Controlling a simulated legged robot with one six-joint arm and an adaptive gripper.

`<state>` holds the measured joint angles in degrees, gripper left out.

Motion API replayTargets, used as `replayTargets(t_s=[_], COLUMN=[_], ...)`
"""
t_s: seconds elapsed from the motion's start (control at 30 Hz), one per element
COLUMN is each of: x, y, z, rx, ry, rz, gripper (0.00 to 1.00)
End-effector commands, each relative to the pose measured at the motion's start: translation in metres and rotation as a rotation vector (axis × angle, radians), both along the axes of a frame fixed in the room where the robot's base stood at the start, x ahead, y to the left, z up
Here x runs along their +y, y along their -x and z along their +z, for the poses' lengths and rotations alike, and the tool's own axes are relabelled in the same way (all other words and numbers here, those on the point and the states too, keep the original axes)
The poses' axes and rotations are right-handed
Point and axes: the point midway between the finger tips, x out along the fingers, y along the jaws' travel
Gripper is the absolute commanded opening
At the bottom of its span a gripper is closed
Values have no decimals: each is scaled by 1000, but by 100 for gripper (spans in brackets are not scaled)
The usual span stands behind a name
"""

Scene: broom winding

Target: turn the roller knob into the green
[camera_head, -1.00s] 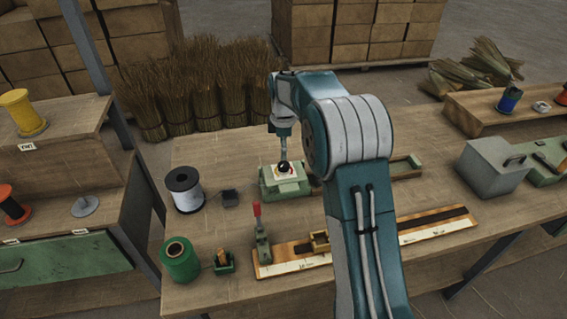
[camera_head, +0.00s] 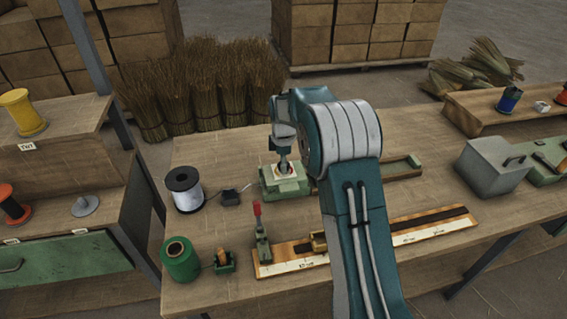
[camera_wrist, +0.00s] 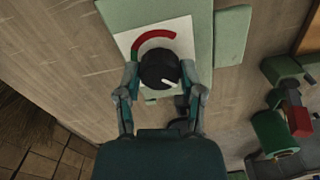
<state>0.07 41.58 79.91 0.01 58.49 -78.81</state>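The roller knob (camera_wrist: 157,67) is black and round with a white pointer line, which points to the lower right in the wrist view. The plate is on a green housing (camera_head: 270,189) on the bench. My gripper (camera_wrist: 159,70) is down at the knob, one finger on each side. The fingers look open, with small gaps beside the knob. In the head view my gripper (camera_head: 284,166) hides the knob.
A red-handled clamp (camera_head: 261,235), a green spool (camera_head: 180,260) and a ruler board (camera_head: 430,226) lie nearer. A grey box (camera_head: 492,168) is at the right.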

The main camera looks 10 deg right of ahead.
Motion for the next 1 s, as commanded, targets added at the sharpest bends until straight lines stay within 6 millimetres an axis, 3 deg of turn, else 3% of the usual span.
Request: replayTargets(t_s=[0.47,1.0], x=[0,0], y=[-1,-1], z=[-2,-3], rx=[-1,-1], ry=[0,1], rz=[-104,-580], gripper=[3,3])
